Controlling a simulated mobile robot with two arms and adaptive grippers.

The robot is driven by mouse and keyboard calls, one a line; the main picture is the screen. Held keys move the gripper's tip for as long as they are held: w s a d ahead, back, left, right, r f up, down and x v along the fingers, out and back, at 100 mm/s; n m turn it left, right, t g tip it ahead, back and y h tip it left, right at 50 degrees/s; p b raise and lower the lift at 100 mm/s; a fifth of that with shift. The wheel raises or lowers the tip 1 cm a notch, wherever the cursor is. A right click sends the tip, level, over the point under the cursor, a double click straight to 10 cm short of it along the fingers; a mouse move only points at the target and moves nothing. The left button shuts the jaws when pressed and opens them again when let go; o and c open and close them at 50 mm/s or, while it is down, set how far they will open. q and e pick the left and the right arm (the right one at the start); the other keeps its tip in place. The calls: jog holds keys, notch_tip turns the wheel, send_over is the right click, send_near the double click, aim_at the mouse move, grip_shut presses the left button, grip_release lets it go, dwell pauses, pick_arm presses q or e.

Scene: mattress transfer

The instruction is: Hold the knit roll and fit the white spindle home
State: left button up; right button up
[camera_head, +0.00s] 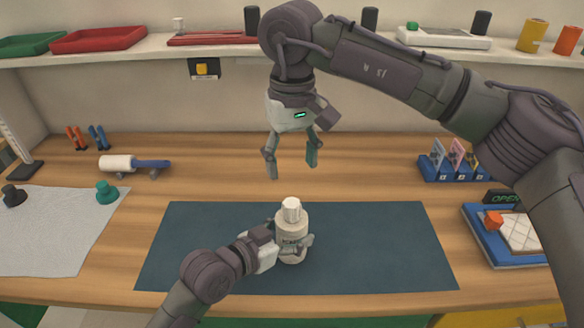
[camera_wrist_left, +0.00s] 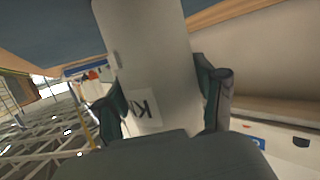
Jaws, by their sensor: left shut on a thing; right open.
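The knit roll (camera_head: 292,230) stands upright on the dark blue mat (camera_head: 370,240), a pale cylinder with a printed label. My left gripper (camera_head: 289,246) is shut around its lower part. The left wrist view shows the pale roll (camera_wrist_left: 150,55) between my two fingers (camera_wrist_left: 162,105). The white spindle (camera_head: 291,206) stands at the top of the roll, upright, its white end showing; how deep it sits I cannot tell. My right gripper (camera_head: 292,168) is open and empty, its fingers pointing down above the spindle with a visible gap.
A white roller with a blue handle (camera_head: 118,163) rests at the left back. A teal knob (camera_head: 107,190) stands on pale cloth (camera_head: 60,235). A blue card rack (camera_head: 455,168) and blue tray (camera_head: 490,245) stand at right. The mat around the roll is clear.

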pick_arm(q)
jog(key=shift+f, duration=0.1)
jog(key=o, duration=1.2)
jog(key=shift+c, duration=0.2)
jog(key=shift+s+a, duration=0.1)
